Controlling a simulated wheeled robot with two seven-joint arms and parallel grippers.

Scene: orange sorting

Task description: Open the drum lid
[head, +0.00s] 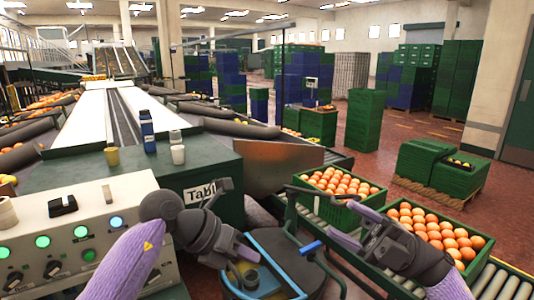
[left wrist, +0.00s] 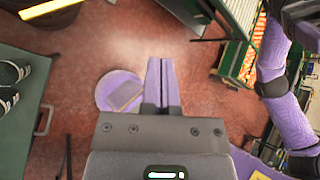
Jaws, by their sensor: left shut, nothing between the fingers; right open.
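I cannot tell from this angle whether the lid is raised. My left gripper (head: 246,254) is just above the drum's left side in the head view. Its purple fingers are shut and empty in the left wrist view (left wrist: 162,82). My right gripper (head: 361,221) is open and empty, right of the drum and in front of the orange crates. Most of the drum's body is hidden.
A control panel (head: 85,232) with lit buttons stands at left. Green crates of oranges (head: 378,203) stand on a roller conveyor (head: 507,284) at right. Red floor (left wrist: 90,60) is below my left gripper.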

